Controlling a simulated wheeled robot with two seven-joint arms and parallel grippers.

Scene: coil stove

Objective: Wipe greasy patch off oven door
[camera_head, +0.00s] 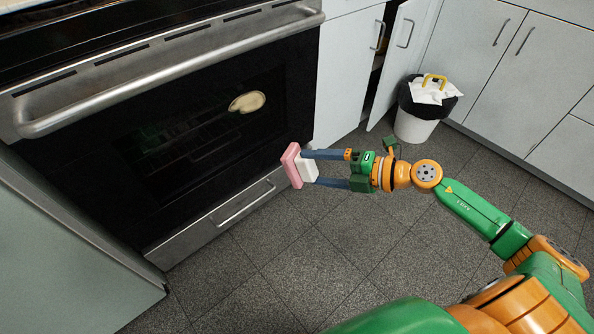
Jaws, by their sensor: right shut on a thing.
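A pale yellow greasy patch (247,102) is on the dark glass of the oven door (180,140), in its upper right part. My right gripper (308,168) is shut on a pink and white sponge (291,165). The sponge is at the lower right of the door, below and to the right of the patch, and apart from the patch. I cannot tell whether the sponge touches the door. My left gripper is not in view.
A steel handle bar (170,80) runs across the top of the door. A drawer (225,215) is below it. One cabinet door (402,50) stands ajar. A white bin (414,126) with a black liner stands on the tiled floor (310,255), which is otherwise clear.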

